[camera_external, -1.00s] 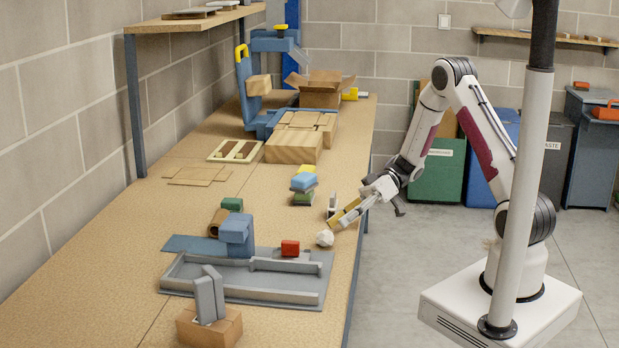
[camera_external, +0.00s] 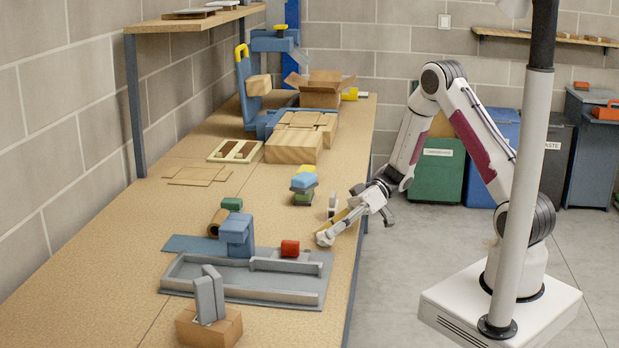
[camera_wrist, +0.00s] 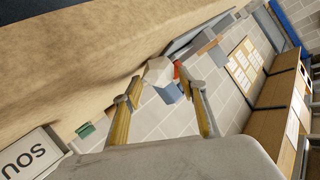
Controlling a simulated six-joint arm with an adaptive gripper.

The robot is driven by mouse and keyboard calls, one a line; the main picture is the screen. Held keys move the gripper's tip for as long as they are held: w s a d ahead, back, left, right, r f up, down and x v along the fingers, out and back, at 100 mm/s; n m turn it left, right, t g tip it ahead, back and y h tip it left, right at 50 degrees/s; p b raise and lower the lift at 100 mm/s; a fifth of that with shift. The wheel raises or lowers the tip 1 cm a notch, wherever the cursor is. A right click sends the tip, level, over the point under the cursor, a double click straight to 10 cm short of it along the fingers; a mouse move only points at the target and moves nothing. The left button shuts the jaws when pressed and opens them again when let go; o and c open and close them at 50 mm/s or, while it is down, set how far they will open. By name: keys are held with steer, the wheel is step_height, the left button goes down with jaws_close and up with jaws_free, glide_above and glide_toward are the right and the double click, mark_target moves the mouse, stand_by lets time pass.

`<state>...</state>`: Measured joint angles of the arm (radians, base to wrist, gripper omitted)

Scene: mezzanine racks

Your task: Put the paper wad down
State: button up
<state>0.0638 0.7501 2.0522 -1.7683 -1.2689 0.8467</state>
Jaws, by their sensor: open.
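The paper wad (camera_wrist: 158,70) is a small white crumpled lump. In the wrist view it lies just beyond and between my fingertips, with gaps on both sides. In the external view the wad (camera_external: 322,240) is on the bench near its right edge, partly hidden by my fingers. My gripper (camera_wrist: 160,93) is open, with its two yellowish fingers spread apart. In the external view my gripper (camera_external: 330,234) is low over the bench, reaching in from the right. I cannot tell whether a finger touches the wad.
A grey tray fixture (camera_external: 245,293) with a red piece (camera_external: 290,248) stands left of the wad. A small white upright item (camera_external: 333,204) and stacked coloured blocks (camera_external: 303,184) stand behind. The bench's right edge is close. Bare bench (camera_external: 110,290) lies at the far left.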

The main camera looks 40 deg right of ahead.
steer(key=shift+a+f, duration=0.1)
steer(key=shift+a, duration=0.2)
steer(key=c, duration=0.7)
steer(key=shift+o, duration=0.2)
steer(key=shift+r, duration=5)
